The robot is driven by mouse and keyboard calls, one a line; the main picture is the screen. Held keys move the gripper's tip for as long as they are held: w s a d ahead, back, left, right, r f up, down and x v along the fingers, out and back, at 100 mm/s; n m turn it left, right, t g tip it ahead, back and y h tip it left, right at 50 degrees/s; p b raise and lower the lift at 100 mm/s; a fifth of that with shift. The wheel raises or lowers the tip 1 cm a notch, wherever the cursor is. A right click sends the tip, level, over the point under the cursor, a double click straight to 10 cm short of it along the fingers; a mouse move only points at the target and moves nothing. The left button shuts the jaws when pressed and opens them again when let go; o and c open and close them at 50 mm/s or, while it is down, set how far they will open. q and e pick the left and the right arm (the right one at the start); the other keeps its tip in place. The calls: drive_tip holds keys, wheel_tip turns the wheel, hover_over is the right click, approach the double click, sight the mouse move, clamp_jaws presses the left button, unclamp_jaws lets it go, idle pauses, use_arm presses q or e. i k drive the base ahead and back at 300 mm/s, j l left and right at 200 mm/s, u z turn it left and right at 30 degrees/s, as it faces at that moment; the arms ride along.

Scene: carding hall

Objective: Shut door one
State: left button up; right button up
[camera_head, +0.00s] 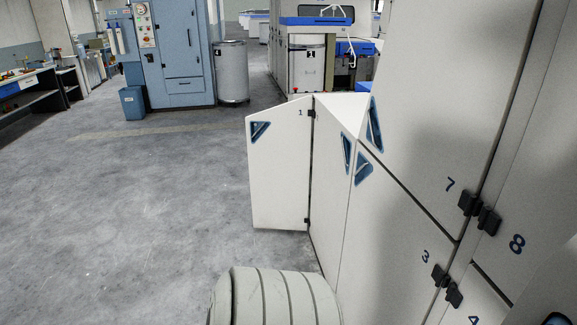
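Door one (279,175) is a low white panel marked 1 near its top right corner. It has a blue triangular recess (260,131) at its top left corner. It stands swung out to the left of the white machine casing, with black hinges (308,221) along its right edge. Its free left edge points into the open floor. Neither of my grippers is in view, and no contact with the door shows.
The casing runs along the right, with panels marked 3 (395,240), 7 (450,110), 8 (548,170) and 4. Bare concrete floor (140,210) lies left of the door. A blue cabinet (182,60), blue bin (132,103) and metal drum (232,72) stand farther back.

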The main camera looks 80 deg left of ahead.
sight(279, 138)
drive_tip(key=u, duration=2.7)
drive_tip(key=i+j+z, duration=0.1)
drive_tip(key=i, duration=0.3)
drive_tip(key=i+j+z, duration=0.1)
drive_tip(key=i, duration=0.35)
